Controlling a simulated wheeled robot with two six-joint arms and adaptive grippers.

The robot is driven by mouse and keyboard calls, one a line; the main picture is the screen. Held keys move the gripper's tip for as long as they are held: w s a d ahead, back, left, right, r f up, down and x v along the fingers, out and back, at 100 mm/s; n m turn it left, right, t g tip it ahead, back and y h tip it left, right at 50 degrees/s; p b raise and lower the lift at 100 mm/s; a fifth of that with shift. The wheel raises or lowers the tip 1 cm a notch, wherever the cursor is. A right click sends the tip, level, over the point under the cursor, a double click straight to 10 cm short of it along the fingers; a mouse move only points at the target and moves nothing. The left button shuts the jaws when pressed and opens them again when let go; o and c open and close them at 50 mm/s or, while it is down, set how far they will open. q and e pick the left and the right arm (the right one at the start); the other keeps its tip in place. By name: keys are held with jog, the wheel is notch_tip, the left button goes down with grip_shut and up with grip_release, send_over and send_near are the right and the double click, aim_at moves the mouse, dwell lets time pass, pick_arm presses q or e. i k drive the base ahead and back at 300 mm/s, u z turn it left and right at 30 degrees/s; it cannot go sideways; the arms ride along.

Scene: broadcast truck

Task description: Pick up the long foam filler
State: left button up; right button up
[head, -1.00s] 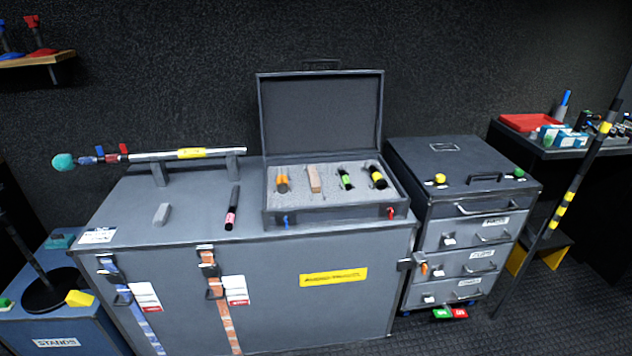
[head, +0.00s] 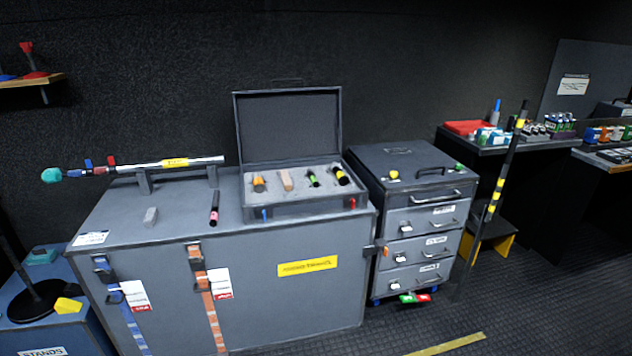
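I cannot tell for sure which thing is the long foam filler. A beige block (head: 286,180) sits in the foam of the open case (head: 290,208), among black pieces with orange, green and yellow bands. Neither of my grippers is in view.
A silver pole (head: 200,161) rests on two supports at the back left. A drawer cabinet (head: 415,215) stands right of the big case, with a black-and-yellow pole (head: 508,160) beside it. A desk with a red tray (head: 464,127) is farther right. Floor in front is open.

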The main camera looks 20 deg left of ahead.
aim_at(287, 184)
jog(key=z, duration=0.55)
jog(key=i, duration=2.55)
jog(key=u, duration=1.45)
jog(key=i, duration=0.9)
jog(key=u, duration=0.95)
